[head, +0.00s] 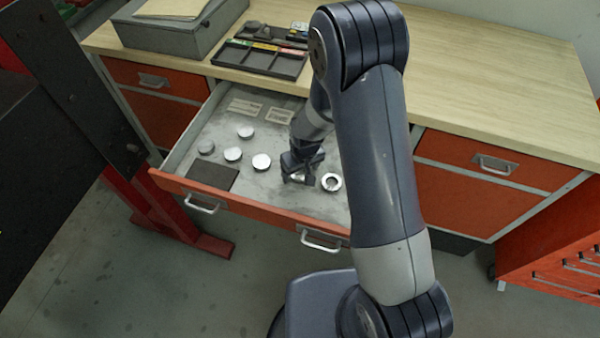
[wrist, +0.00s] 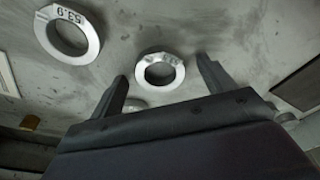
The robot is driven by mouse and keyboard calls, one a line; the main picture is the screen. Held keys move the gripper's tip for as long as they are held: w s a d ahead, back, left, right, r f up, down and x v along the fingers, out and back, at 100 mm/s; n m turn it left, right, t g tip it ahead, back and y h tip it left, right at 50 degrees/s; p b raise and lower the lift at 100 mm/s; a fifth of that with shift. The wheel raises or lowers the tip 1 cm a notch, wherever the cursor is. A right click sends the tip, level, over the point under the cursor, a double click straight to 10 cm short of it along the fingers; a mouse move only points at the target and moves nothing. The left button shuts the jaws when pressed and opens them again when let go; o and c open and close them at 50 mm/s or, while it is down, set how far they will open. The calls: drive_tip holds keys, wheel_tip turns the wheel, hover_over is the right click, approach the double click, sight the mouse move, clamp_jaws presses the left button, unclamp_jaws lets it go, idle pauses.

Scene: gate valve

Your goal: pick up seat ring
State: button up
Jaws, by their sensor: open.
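Two seat rings lie flat on the floor of the open drawer. In the wrist view a pale metal ring (wrist: 178,72) lies between and beyond my fingertips, its marking too small to read. A larger-looking ring (wrist: 92,40) marked 53.9 lies to its left, outside the fingers. In the head view one ring (head: 331,175) shows just right of my gripper (head: 299,179); the other is mostly hidden under the gripper. My gripper (wrist: 162,69) is open and holds nothing. It is low over the drawer.
Several round metal discs (head: 261,162) lie left in the drawer (head: 280,196), with a dark mat (head: 212,179) near its front. The drawer walls surround the gripper. On the wooden bench (head: 490,70) stand a black divided tray (head: 262,58) and a grey box (head: 170,35).

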drive_tip(key=shift+c, duration=0.5)
drive_tip(key=c, duration=1.1)
